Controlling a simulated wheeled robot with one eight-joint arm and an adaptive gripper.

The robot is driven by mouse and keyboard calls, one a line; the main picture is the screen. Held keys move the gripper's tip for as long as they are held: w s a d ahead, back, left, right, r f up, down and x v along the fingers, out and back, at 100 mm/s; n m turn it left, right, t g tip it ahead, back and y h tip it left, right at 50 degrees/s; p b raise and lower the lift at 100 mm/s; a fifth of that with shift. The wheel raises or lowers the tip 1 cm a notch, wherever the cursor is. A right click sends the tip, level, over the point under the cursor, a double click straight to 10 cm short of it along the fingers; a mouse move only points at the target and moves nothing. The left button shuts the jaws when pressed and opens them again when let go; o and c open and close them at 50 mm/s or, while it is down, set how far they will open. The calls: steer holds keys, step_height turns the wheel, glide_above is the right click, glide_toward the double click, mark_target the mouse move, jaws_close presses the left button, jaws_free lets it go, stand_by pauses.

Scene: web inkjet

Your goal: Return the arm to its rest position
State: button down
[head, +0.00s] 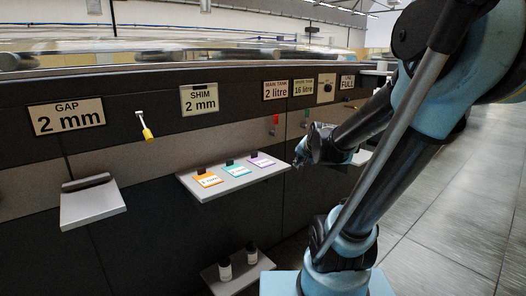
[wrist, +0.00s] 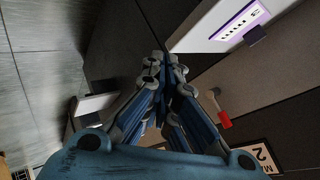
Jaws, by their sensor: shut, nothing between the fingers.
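My arm reaches in from the right in the head view. My gripper (head: 299,163) is at its end, beside the right end of the middle shelf, close to the dark machine front. In the wrist view my gripper (wrist: 166,68) has its fingers together with nothing between them. The shelf corner with a purple-edged card lies just beyond and right of the fingertips in that view. I cannot tell whether the fingers touch the shelf.
The middle shelf (head: 262,178) holds orange, teal and purple cards. A red-handled lever (head: 275,126) is on the panel nearby; it also shows in the wrist view (wrist: 224,120). A lower shelf (head: 238,283) holds two small bottles. Open floor (head: 447,215) lies right.

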steer(key=s+d+f+n+g+h, duration=0.1)
steer(key=s+d+f+n+g, duration=0.1)
steer(key=s, duration=1)
steer(key=s+d+f+n+g, duration=0.2)
steer(key=s+f+n+g, duration=0.3)
steer(key=s, duration=0.7)
steer(key=shift+d+f+n+h, duration=0.15)
steer(key=shift+f+n+h, duration=0.2)
steer(key=shift+f, duration=0.6)
